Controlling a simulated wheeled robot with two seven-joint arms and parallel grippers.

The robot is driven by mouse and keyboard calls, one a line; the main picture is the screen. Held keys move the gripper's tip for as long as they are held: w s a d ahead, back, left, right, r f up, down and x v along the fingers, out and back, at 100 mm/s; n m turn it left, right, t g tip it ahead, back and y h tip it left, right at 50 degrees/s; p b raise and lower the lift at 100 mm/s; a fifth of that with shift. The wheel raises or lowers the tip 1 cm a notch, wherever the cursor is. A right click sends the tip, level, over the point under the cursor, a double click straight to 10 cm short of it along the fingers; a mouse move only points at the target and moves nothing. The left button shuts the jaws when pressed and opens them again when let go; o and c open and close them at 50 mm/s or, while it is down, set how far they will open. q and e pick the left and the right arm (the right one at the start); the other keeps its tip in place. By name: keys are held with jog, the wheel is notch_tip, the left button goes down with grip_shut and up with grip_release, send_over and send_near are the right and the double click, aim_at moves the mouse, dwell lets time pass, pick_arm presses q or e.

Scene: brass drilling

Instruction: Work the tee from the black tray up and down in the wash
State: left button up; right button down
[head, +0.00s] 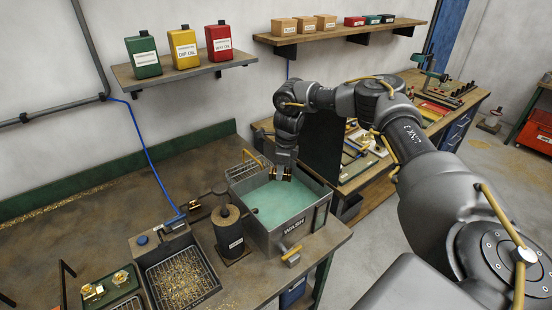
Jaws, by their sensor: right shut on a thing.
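The wash tank (293,237) is a grey metal box with a WASH label on its front, filled with blue-green liquid (275,200). My right gripper (281,176) points down over the back part of the liquid, within the tank's rim. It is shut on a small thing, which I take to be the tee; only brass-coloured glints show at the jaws. Whether it touches the liquid is hard to tell. No black tray can be made out with certainty. My left gripper is not in view.
A wire basket (243,171) sits at the tank's back left corner. A dark cylinder (229,232) stands left of the tank. A brass-coloured tap (290,255) is at its front. A chip tray (181,278) and a green tray with brass parts (117,290) lie further left.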

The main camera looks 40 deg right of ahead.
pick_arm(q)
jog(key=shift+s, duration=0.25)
pick_arm(e)
jog(key=shift+d, duration=0.15)
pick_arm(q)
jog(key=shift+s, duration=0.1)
pick_arm(e)
jog(key=shift+s+f, duration=0.1)
jog(key=shift+s, duration=0.05)
